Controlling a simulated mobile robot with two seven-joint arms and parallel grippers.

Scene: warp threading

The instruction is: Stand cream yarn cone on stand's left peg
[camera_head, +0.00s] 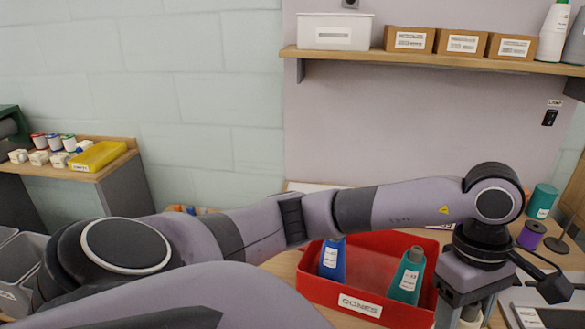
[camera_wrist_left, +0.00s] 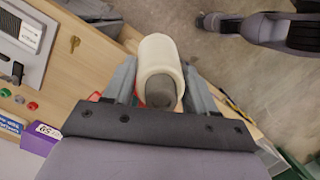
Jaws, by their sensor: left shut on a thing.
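The cream yarn cone (camera_wrist_left: 160,57) is in the left wrist view, between the two fingers of my left gripper (camera_wrist_left: 160,80). The gripper is shut on it, and its grey inner core faces the camera. In the head view my left arm reaches across to the right. My left gripper (camera_head: 466,308) points down beside the red bin's right end, with a little of the cone showing at the bottom edge. I cannot make out the stand's left peg in either view. My right gripper is not in view.
A red bin (camera_head: 317,291) labelled CONES holds a blue cone (camera_head: 333,260) and a teal cone (camera_head: 408,275). A purple spool (camera_head: 532,236) and a green spool (camera_head: 541,201) stand at the right. A shelf (camera_head: 430,61) with boxes hangs above. The left wrist view shows floor (camera_wrist_left: 225,65) beyond the table edge.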

